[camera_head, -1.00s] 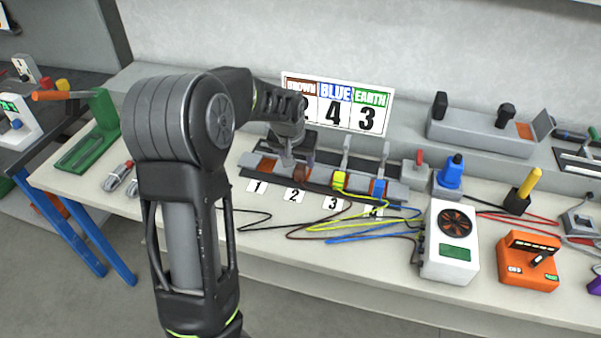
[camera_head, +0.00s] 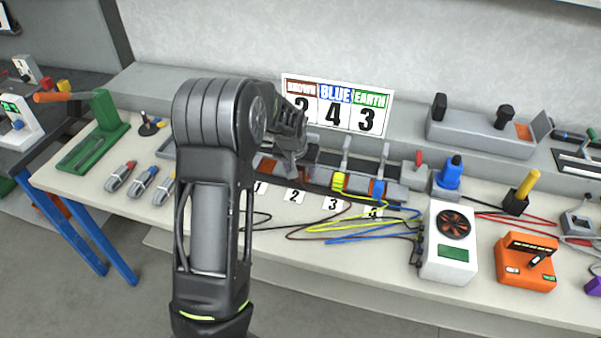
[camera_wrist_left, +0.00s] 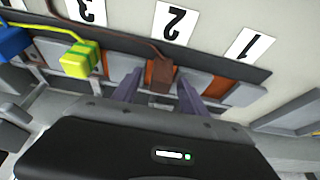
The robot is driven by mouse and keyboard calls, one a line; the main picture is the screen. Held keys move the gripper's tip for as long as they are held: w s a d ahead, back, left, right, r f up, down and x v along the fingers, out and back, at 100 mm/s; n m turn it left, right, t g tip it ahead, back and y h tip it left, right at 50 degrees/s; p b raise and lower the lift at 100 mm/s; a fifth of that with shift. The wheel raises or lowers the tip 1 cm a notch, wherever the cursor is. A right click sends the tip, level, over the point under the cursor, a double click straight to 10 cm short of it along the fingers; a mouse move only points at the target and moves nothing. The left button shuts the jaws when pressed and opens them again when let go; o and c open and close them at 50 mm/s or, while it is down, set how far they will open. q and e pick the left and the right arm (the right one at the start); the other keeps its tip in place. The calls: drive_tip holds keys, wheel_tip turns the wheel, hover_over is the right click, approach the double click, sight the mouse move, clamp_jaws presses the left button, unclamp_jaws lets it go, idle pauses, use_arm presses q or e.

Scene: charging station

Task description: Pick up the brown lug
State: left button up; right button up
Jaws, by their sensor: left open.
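The brown lug (camera_wrist_left: 160,74) sits at the slot labelled 2 of the terminal block, with its brown wire running off past the label. My left gripper (camera_wrist_left: 158,92) is open, with one purple-grey finger on each side of the lug; I cannot tell whether either finger touches it. In the head view my left gripper (camera_head: 291,168) is over the block and hides most of the lug. The yellow-green lug (camera_wrist_left: 80,60) is at slot 3, also seen in the head view (camera_head: 339,181). The blue lug (camera_wrist_left: 12,41) is beyond it. My right gripper is not in view.
A sign (camera_head: 336,104) stands behind the block. Loose wires (camera_head: 345,228) spread over the bench in front. A white fan box (camera_head: 450,245) and an orange meter (camera_head: 527,262) stand to the right. Several cable connectors (camera_head: 142,180) lie to the left.

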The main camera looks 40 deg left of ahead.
use_arm(q)
drive_tip(key=shift+c, duration=0.3)
clamp_jaws()
idle(0.6)
